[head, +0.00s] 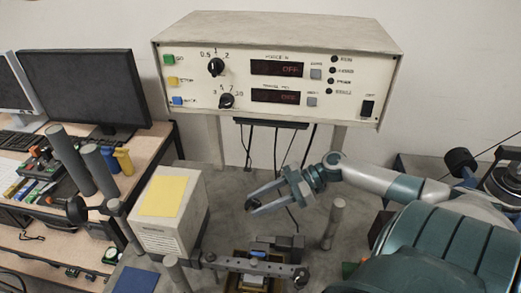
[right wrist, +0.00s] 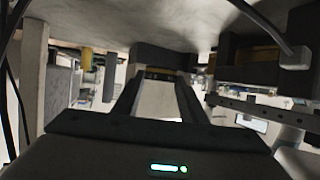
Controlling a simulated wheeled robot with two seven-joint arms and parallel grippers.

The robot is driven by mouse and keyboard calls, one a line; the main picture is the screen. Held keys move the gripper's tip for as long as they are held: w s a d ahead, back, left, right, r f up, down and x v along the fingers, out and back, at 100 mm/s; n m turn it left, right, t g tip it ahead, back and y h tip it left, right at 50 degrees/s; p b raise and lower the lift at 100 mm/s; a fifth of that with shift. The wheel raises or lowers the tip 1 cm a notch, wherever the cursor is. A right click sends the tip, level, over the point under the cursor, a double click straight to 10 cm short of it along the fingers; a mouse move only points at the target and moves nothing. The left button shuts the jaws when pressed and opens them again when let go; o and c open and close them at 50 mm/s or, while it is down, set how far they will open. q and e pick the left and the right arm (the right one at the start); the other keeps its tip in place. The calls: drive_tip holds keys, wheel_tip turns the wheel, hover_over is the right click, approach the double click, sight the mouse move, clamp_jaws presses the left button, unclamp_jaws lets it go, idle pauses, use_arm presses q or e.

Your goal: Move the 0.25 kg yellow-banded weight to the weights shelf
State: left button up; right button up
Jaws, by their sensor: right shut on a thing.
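My right gripper (head: 256,204) is above the grey bench, in front of the instrument box. Its fingers are shut on a small dark thing (head: 252,206) at their tips. In the right wrist view the fingers (right wrist: 160,78) close on a dark block with a yellowish band (right wrist: 158,74), which looks like the yellow-banded weight. Its far side is hidden. I cannot make out the weights shelf for certain. My left gripper is not in view.
A white instrument box (head: 280,55) with knobs and red displays stands at the back. A pale box with a yellow note (head: 165,197) stands left of the gripper. A perforated lever bar (head: 250,265) lies in front, and a grey post (head: 334,222) stands to the right.

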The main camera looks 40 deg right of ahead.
sight(261, 222)
wheel_tip(261, 222, down, 2)
drive_tip(key=shift+f+p, duration=0.1)
drive_tip(key=shift+p, duration=0.25)
drive_tip(key=shift+f, duration=0.35)
drive_tip(key=shift+f+p, duration=0.8)
drive_tip(key=shift+f, duration=1.3)
